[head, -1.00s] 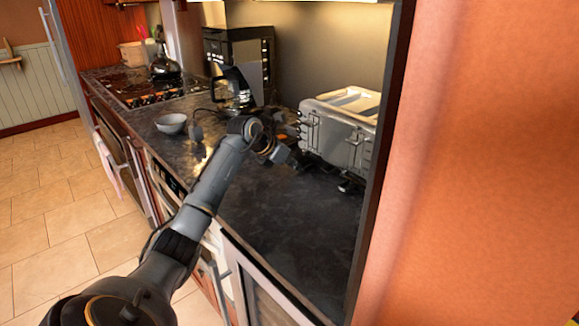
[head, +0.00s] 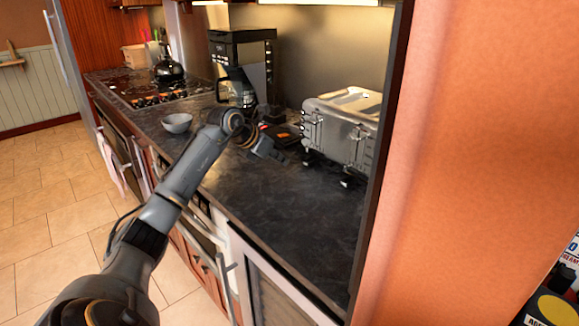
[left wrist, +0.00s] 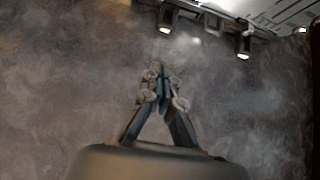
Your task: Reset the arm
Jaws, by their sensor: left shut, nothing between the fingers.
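My left arm reaches in from the lower left of the head view, over the dark stone counter (head: 285,215). My left gripper (head: 272,151) is above the counter, left of the silver toaster (head: 340,128) and apart from it. Its fingers are hard to make out there. In the left wrist view the gripper (left wrist: 160,72) points at the counter surface, with its fingertips together and nothing between them. The toaster's feet and lower edge show at the top right of that view. My right gripper is in neither view.
A grey bowl (head: 177,123) stands near the counter's front edge. A black coffee maker (head: 240,65) with a glass pot is behind the gripper. A kettle (head: 168,68) is on the stove. An orange wall (head: 480,150) closes off the right. The near counter is bare.

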